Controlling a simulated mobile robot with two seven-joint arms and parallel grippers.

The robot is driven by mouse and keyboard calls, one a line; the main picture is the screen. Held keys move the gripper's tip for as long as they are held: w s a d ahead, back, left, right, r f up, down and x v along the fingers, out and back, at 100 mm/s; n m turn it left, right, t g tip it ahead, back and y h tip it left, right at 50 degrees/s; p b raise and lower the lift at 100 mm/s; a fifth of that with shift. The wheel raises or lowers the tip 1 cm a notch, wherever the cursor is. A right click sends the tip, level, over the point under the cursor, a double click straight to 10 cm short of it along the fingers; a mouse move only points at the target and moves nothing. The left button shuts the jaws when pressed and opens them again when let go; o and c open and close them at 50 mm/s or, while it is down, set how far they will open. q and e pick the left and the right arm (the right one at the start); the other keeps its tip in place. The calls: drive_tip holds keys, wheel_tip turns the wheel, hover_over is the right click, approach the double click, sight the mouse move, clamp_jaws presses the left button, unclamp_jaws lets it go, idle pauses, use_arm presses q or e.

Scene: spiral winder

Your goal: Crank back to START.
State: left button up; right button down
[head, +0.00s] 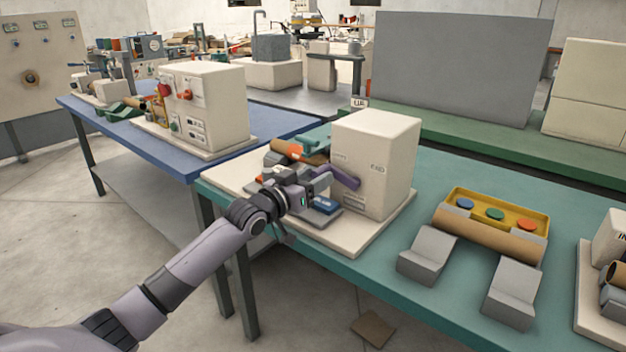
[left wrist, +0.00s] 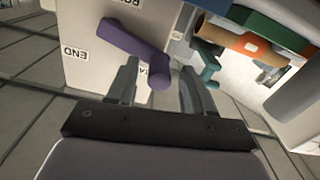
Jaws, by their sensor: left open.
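The white winder box (head: 375,165) stands on a pale base on the green table. Its purple crank (head: 343,172) sticks out on the side facing my gripper; it also shows in the left wrist view (left wrist: 128,42). My left gripper (head: 326,180) is open in front of the crank. In the left wrist view its two fingers (left wrist: 160,75) stand on either side of the crank's near end, apart from each other. An END label (left wrist: 75,53) is readable on the box face. Another label (left wrist: 155,70) is partly hidden behind the crank. My right gripper is out of view.
A cardboard tube with an orange band (left wrist: 240,42) lies beside the box, close to my gripper. A yellow tray (head: 497,212) with coloured discs and two grey blocks (head: 427,256) stand to the right. A blue table (head: 120,130) with another machine is at left.

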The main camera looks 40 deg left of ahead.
use_arm(q)
clamp_jaws()
drive_tip(key=shift+r+m+p, duration=0.3)
drive_tip(key=shift+p, duration=0.35)
drive_tip(key=shift+f, duration=0.1)
unclamp_jaws()
drive_tip(key=s, duration=0.7)
drive_tip(key=shift+a, duration=0.2)
idle(0.5)
